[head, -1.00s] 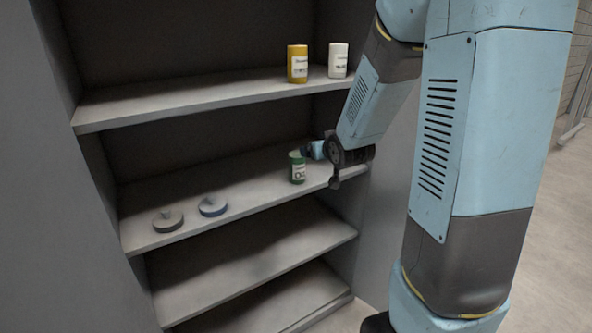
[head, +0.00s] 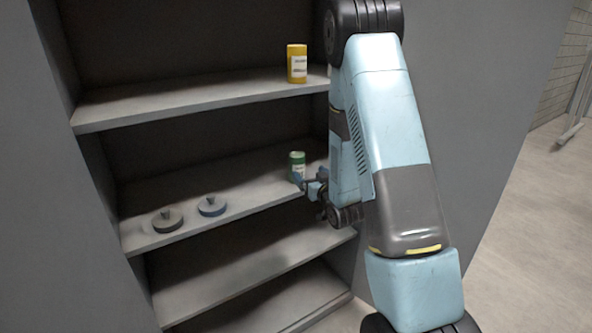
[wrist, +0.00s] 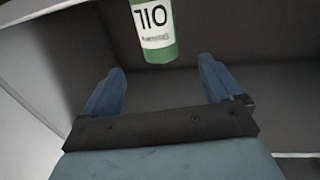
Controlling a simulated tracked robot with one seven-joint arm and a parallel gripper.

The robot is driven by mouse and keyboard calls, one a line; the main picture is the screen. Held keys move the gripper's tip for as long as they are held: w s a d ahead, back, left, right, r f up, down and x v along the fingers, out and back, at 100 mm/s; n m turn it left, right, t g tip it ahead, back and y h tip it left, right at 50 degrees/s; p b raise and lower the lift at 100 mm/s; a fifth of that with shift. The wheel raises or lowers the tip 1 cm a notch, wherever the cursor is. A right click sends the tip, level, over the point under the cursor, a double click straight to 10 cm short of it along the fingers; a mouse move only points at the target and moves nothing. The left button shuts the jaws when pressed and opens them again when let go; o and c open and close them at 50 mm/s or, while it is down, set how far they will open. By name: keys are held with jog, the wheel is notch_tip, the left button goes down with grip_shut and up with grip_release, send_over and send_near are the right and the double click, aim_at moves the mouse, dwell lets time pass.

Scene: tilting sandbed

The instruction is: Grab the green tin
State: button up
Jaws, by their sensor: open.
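The green tin (head: 297,162) stands upright on the middle shelf (head: 245,193), towards its right end. In the wrist view the tin (wrist: 155,32) shows a white label reading OIL, upside down, and its top part in that view is cut off by the frame edge. My gripper (head: 301,184) is at the shelf's front edge, just in front of the tin. In the wrist view my gripper (wrist: 163,77) is open, its two blue fingers apart and empty. The tin lies beyond the fingertips, roughly centred between them. I cannot tell the exact gap.
A yellow tin (head: 297,64) stands on the shelf above. The shelf's middle is clear.

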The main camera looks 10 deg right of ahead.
aim_at(300, 164)
jog(key=w, duration=0.2)
jog(key=w+a, duration=0.1)
jog(key=w, duration=0.4)
jog(key=shift+w+a, duration=0.15)
jog(key=shift+w, duration=0.2)
jog(key=shift+w+a+r, duration=0.1)
jog(key=shift+w+a, duration=0.1)
jog(key=shift+w, duration=1.1)
jog(key=shift+w+a+r, duration=0.1)
jog(key=shift+w+a, duration=0.05)
jog(key=shift+w, duration=1.15)
jog(key=c, duration=1.3)
